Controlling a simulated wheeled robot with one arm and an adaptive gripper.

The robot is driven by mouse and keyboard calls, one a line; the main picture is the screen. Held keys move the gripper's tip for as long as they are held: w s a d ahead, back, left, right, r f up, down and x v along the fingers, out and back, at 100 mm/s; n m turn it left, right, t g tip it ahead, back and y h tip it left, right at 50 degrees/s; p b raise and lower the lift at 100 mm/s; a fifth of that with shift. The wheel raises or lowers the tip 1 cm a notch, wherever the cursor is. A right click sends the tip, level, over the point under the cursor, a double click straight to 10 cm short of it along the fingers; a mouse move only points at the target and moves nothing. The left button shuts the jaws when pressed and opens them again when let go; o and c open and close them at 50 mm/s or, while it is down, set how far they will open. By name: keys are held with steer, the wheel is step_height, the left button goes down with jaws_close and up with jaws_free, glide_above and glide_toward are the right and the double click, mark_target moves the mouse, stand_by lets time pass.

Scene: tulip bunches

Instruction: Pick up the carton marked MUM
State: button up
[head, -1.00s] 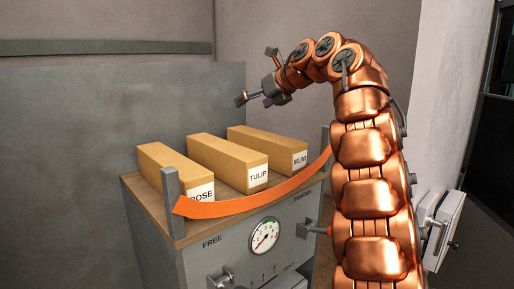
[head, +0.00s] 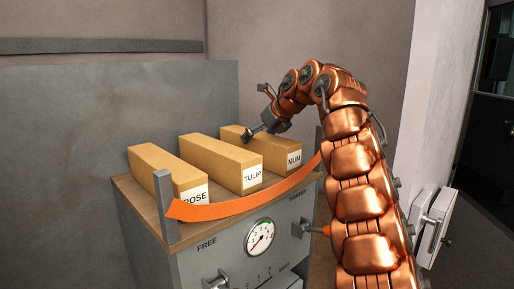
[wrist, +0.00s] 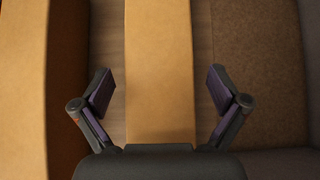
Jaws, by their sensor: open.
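The MUM carton (head: 268,152) is a long tan box with a white label, rightmost of three on the cabinet top. My gripper (head: 257,130) is open, pointing down over this carton towards its rear half in the head view. In the wrist view, my gripper's (wrist: 160,90) two fingers stand apart on either side of a tan carton (wrist: 160,60), which appears to be the MUM one; its label is out of view. I see a gap between each finger and the carton's sides. Whether the fingertips reach below its top is unclear.
The TULIP carton (head: 222,160) and ROSE carton (head: 165,172) stand to the left. An orange curved band (head: 250,203) runs across the front between grey posts (head: 164,207). The cabinet front carries a round gauge (head: 260,237). A grey panel (head: 100,110) stands behind.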

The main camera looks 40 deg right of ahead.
steer(key=shift+w+f, duration=0.4)
steer(key=shift+f, duration=0.05)
steer(key=c, duration=1.7)
steer(key=shift+c, duration=0.4)
steer(key=shift+r, duration=0.15)
